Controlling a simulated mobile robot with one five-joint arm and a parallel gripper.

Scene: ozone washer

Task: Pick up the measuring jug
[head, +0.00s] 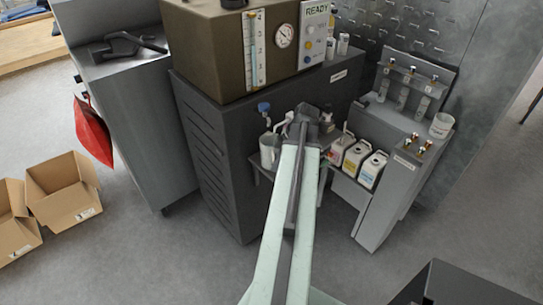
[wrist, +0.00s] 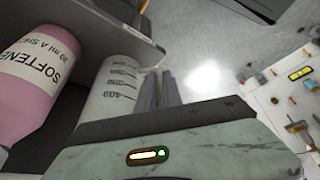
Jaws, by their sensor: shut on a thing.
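The measuring jug (wrist: 112,92) is a pale, translucent vessel with dark graduation marks in the wrist view. My gripper (wrist: 158,80) is right beside it, with its grey fingers closed at the jug's handle side. The fingers cover most of the handle. In the head view, a pale grey jug (head: 269,153) stands out left of my arm's end, by the small shelf in front of the dark cabinet. My wrist hides the fingers in that view. I cannot tell whether the jug's base touches the shelf.
A pink softener bottle (wrist: 28,80) stands close to the jug in the wrist view. Several white bottles with coloured labels (head: 357,157) stand right of my arm. A blue-knobbed tap (head: 263,107) is above the jug. A grey dispenser stand (head: 385,205) is further right.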

